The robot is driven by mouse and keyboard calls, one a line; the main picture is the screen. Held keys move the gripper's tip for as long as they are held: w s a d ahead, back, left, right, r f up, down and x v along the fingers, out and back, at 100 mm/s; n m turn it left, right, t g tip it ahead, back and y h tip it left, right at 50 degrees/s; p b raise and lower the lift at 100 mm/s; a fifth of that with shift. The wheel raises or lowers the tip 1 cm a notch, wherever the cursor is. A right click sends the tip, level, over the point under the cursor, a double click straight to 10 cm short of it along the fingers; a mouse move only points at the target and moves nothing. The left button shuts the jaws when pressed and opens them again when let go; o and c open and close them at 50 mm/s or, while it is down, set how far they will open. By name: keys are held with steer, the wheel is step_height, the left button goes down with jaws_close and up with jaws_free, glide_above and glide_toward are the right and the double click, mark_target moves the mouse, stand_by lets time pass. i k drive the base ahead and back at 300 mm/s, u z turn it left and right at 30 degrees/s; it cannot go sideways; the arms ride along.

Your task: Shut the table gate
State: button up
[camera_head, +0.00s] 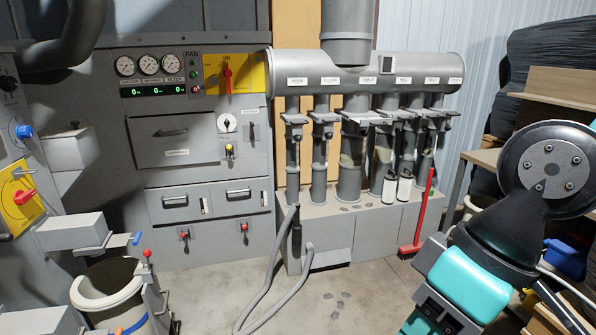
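The table gate (362,118) is a flat slide plate across the third pipe from the left, under the "TABLE" label (369,80) on the grey manifold. A small dark knob hangs at its side. The picture is too small to tell how far the plate is pushed in. Similar gates cross the neighbouring pipes, including the hood gate (294,118) and the floor gate (325,117). My arm shows at the right, in front of and well apart from the manifold. My gripper cannot be made out in the view.
A red-handled tool (425,215) leans at the manifold base's right. A grey hose (268,290) loops over the floor in front. A bin (108,285) stands at lower left. A cabinet with gauges and a red switch (227,72) is left of the manifold.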

mark_target(370, 121)
steer(key=i, duration=2.85)
steer(key=z, duration=1.4)
